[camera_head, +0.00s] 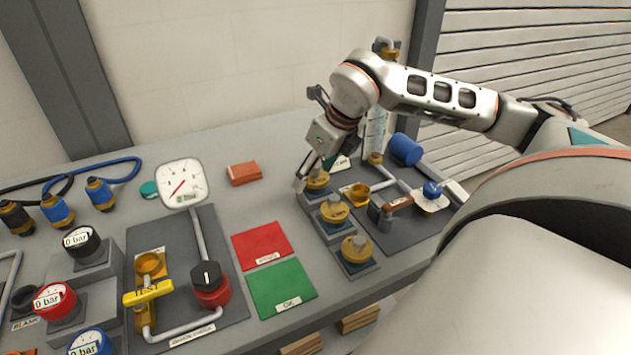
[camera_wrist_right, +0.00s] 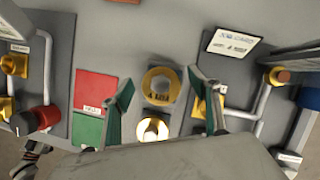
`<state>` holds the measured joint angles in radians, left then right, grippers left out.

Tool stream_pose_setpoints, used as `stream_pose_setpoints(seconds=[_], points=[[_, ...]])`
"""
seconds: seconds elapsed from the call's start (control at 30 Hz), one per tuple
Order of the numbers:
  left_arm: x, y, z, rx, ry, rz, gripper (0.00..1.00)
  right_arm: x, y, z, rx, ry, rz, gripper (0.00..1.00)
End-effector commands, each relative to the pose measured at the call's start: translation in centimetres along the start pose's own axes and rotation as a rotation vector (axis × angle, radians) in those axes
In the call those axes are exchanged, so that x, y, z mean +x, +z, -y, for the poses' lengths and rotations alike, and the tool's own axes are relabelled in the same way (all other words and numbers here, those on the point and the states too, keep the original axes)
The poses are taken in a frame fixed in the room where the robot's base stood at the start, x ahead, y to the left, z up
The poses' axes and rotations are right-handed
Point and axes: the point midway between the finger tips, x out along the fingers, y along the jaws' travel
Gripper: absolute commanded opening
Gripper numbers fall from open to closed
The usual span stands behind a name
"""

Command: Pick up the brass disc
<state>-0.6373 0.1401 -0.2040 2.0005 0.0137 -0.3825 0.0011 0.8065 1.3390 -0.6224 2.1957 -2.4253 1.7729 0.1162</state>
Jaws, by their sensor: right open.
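Three brass discs stand in a row on dark grey and blue seats at the centre-right: a far one (camera_head: 317,180), a middle one (camera_head: 334,211) and a near one (camera_head: 356,249). My right gripper (camera_head: 308,178) is open and empty, tilted downward at the far disc; its fingers partly cover that disc. I cannot tell whether any finger touches a disc.
Red (camera_head: 263,245) and green (camera_head: 281,288) pads lie left of the discs. A pressure gauge (camera_head: 181,184) rises from the test board. A pipe board with a blue cylinder (camera_head: 405,149) stands right. An orange-brown block (camera_head: 244,173) lies behind, with clear table around it.

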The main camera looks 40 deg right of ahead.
Motion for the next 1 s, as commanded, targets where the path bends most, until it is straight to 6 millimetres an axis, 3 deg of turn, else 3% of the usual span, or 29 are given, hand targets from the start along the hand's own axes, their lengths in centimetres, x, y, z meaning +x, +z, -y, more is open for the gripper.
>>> stream_pose_setpoints(seconds=[0.07,0.1,0.27,0.67,0.87,1.0], points=[[0.0,-0.1,0.1,0.001,-0.001,-0.001,0.4,-0.1,0.0,0.0,0.0,0.0,0.001,0.61],[0.0,-0.1,0.1,0.001,-0.001,-0.001,0.4,-0.1,0.0,0.0,0.0,0.0,0.001,0.56],[0.0,0.0,0.1,0.001,-0.001,0.0,0.4,-0.1,0.0,0.0,0.0,0.0,0.001,0.15],[0.0,0.2,0.0,0.0,0.0,0.005,0.4,-0.5,0.3,0.0,0.0,0.0,0.004,0.15],[-0.1,-0.2,0.1,-0.002,0.0,0.001,0.4,-2.4,1.1,0.0,0.0,0.0,0.009,0.15],[-0.3,-0.8,0.1,-0.005,0.002,-0.004,0.4,-5.1,2.3,0.0,0.001,-0.001,0.012,0.15]])
